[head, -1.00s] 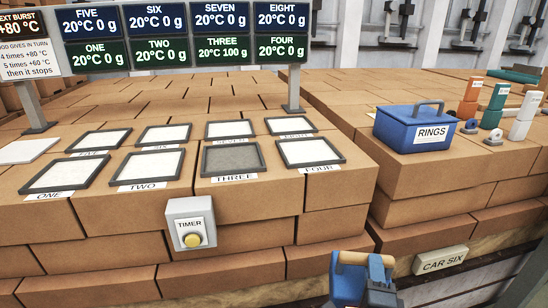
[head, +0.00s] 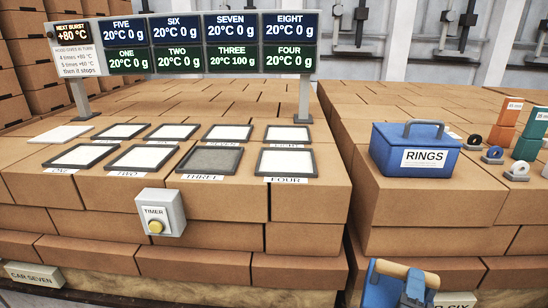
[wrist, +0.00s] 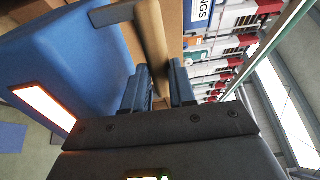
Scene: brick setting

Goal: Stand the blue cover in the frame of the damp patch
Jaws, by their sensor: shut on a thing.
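The blue cover (wrist: 75,75) fills the left of the wrist view, with a wooden bar handle (wrist: 152,45). My gripper (wrist: 160,76) is shut on this handle. In the head view the handle (head: 392,268) and part of the blue cover (head: 378,293) show at the bottom edge, in front of the brick stack; the rest is out of frame. The damp patch (head: 210,160) is the grey pad in the dark frame (head: 203,175) labelled THREE, in the front row. The other framed pads are white. The cover is apart from the frame.
A timer box (head: 160,212) with a yellow button hangs on the front brick face below the frames. A display board (head: 210,45) on posts stands behind them. A blue RINGS box (head: 413,150) stands to the right across a gap. A white slab (head: 60,134) lies at left.

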